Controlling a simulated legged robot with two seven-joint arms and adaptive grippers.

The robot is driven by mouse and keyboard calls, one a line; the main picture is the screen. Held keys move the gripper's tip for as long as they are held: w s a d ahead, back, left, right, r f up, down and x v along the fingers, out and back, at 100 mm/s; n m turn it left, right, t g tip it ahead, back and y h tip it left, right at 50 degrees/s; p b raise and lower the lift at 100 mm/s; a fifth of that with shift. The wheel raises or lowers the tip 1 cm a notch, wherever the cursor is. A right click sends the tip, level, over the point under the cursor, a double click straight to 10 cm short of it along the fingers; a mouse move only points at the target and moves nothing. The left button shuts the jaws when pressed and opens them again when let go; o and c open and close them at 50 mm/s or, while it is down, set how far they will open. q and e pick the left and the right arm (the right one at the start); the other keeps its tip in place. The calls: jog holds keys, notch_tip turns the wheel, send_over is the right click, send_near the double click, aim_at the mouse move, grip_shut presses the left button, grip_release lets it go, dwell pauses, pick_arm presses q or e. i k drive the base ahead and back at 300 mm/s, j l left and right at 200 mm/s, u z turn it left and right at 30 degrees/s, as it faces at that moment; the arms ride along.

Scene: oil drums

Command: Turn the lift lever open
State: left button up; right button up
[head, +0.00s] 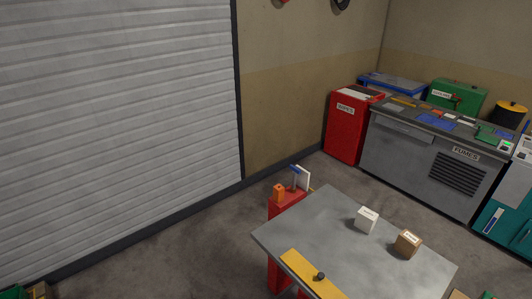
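Neither of my grippers is in the head view. I cannot make out for sure which thing is the lift lever. A grey-topped table (330,225) stands at the lower middle. A yellow strip (303,271) lies along its near left edge, with a small black knob (320,276) on it. Behind the table's left corner is a red stand (286,202). It bears an orange block (279,192) and a blue and white upright item (302,178), too small to identify.
A white box (367,220) and a brown box (408,243) sit on the table. A grey bench marked FUMES (425,160) and a red bin marked WIPES (345,125) stand at the back right. A closed roller shutter (120,110) fills the left. Floor between is clear.

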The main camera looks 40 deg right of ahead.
aim_at(296, 171)
jog(key=i+z, duration=0.3)
jog(key=i, duration=0.15)
jog(key=i+j+z, duration=0.6)
jog(key=i, duration=0.25)
jog(key=l, duration=0.1)
